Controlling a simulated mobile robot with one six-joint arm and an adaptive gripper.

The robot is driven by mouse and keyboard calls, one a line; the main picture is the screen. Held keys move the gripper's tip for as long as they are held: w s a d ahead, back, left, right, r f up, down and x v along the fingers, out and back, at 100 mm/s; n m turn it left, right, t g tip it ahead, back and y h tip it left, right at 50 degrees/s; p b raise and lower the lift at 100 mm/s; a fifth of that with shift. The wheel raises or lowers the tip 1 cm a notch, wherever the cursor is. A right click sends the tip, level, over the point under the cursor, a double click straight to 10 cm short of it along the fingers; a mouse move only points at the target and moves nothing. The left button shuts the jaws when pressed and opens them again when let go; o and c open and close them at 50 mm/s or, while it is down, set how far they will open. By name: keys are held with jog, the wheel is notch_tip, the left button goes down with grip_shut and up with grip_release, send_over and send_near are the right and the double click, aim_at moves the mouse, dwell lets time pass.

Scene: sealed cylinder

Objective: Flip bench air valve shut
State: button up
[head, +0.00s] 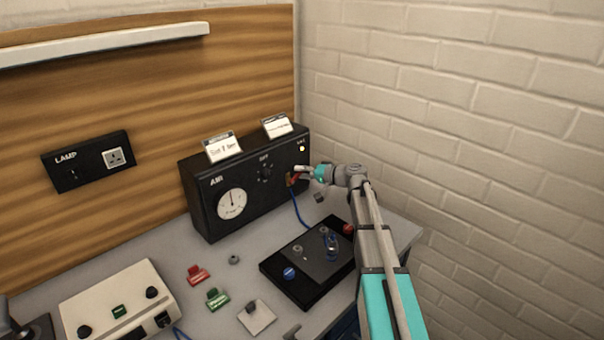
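The black bench air box (203,213) stands at the back right of the bench, with a lettered front that seems to read AIR. It carries a round white gauge (232,204) and a dark knob (264,173). A small orange-red part (292,179), perhaps the valve lever, shows at the right of its front face. My gripper (299,172) is at this part, touching or very close to it. The gripper is small and partly covers the part, so the lever's position and any grip on it cannot be made out.
A blue hose (299,208) runs down from the box toward a black tray-like unit (283,284). Red (198,275) and green (217,298) clamp-like pieces lie in front. A cream control box (120,304) stands at left. The brick wall (450,120) bounds the right side.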

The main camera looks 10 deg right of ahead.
grip_shut()
jog(key=shift+f, duration=0.1)
jog(key=m+b, duration=0.1)
jog(key=f+m+y+b, duration=0.1)
jog(key=m+b, duration=0.1)
jog(key=f+m+y+b, duration=0.1)
jog(key=b, duration=0.1)
jog(key=shift+w+d+m+t, duration=0.1)
jog(key=shift+d+m+t, duration=0.2)
jog(key=shift+m, duration=0.1)
jog(key=shift+o, duration=1.6)
grip_release()
jog(key=shift+a, duration=0.1)
